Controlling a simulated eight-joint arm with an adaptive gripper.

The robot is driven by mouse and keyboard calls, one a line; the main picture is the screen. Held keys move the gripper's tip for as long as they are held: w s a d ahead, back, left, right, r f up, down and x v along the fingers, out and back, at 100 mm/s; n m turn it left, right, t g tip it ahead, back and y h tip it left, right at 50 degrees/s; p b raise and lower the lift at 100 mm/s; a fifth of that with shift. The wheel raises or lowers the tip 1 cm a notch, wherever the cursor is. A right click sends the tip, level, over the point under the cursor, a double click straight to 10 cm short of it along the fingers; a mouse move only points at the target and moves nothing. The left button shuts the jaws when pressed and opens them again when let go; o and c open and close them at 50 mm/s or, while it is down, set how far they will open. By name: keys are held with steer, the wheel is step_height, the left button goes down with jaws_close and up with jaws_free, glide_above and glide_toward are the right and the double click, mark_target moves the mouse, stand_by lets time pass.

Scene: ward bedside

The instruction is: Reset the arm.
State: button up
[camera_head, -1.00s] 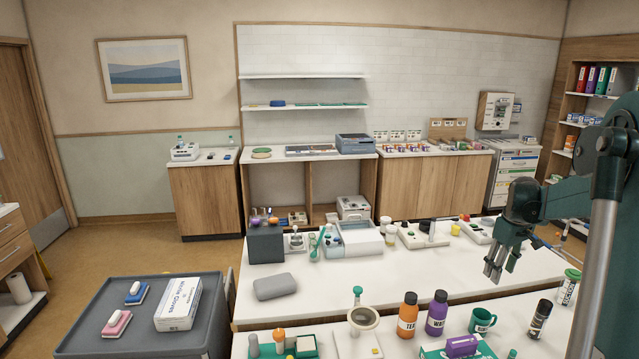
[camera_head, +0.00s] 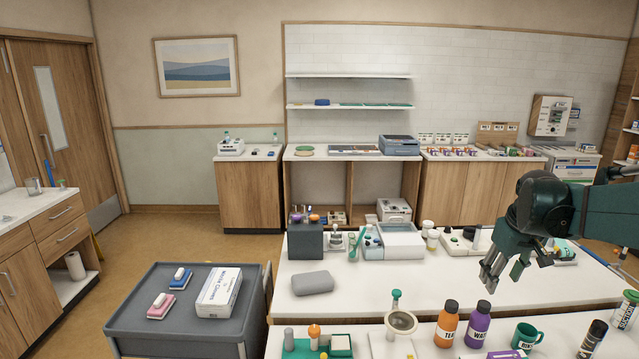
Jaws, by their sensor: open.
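My gripper (camera_head: 505,275) hangs at the right, at the end of my dark green arm, with its fingers pointing down. Its fingers are apart and nothing shows between them. It appears in front of the white table (camera_head: 440,290), over its right half. It looks clear of the orange bottle (camera_head: 447,324) and the purple bottle (camera_head: 478,324), which stand lower in the picture. Part of my arm runs off the right edge.
A grey pouch (camera_head: 312,283) lies on the table. A green mug (camera_head: 525,337) stands at the front right. The table between pouch and gripper is mostly clear.

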steer(key=s+a+t, duration=0.2)
steer(key=s+a, duration=0.9)
steer(key=a, duration=0.5)
steer(key=s+a+f+t, duration=0.1)
steer(key=s+a+f, duration=0.2)
steer(key=s+a, duration=0.2)
steer(key=s+a+f+m+y+b, duration=0.1)
steer(key=s+a+f, duration=0.1)
steer(key=s+a, duration=0.4)
steer(key=shift+s+a+f+t, duration=0.15)
steer(key=shift+s+f+t, duration=0.25)
steer(key=shift+s, duration=1.25)
